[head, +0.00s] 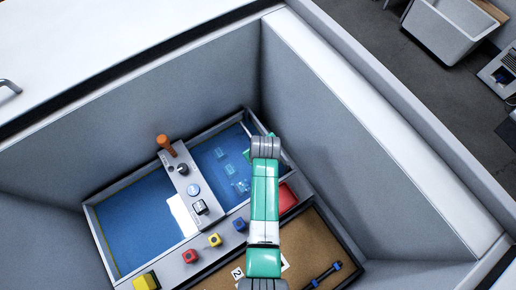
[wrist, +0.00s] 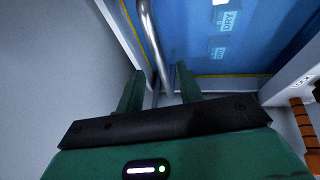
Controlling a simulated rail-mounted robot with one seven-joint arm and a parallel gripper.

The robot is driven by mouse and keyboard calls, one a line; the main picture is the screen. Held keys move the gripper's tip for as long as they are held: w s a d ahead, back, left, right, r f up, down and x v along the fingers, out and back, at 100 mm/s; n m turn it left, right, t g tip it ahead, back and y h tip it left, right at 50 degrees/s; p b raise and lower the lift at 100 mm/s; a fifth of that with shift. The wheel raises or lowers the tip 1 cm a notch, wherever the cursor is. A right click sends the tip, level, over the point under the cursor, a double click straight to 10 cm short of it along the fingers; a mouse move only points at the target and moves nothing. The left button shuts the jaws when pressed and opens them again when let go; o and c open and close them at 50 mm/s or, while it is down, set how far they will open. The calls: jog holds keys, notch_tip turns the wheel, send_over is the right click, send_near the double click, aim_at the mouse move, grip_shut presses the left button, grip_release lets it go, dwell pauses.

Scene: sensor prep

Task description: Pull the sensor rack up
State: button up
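A bent metal bar (wrist: 151,40), which looks like the sensor rack's handle, runs down between my gripper's two green fingers (wrist: 160,84) in the wrist view. The fingers stand apart, with gaps beside the bar. I cannot tell how deep the bar lies between them. The rack's body is not clearly seen. In the head view my arm hides most of my gripper (head: 251,148), at the far right corner of the right blue tank (head: 208,158). Small clear pieces (head: 222,154) lie in that tank; labels reading "DRY" (wrist: 229,20) show in the wrist view.
A grey panel (head: 181,177) with an orange-handled lever (head: 164,143) and knobs divides the right tank from a left blue tank (head: 132,225). Coloured blocks (head: 215,240) and a brown board (head: 300,240) lie nearer. High grey walls (head: 330,130) enclose everything. The wall is close to my gripper.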

jog(key=b+x, duration=0.1)
jog(key=x, duration=0.2)
jog(key=shift+w+f, duration=0.15)
jog(key=shift+f, duration=0.1)
grip_shut()
notch_tip(320, 180, up, 14)
jog(key=p, duration=1.2)
jog(key=shift+w, duration=0.1)
grip_release()
jog(key=shift+f, duration=0.15)
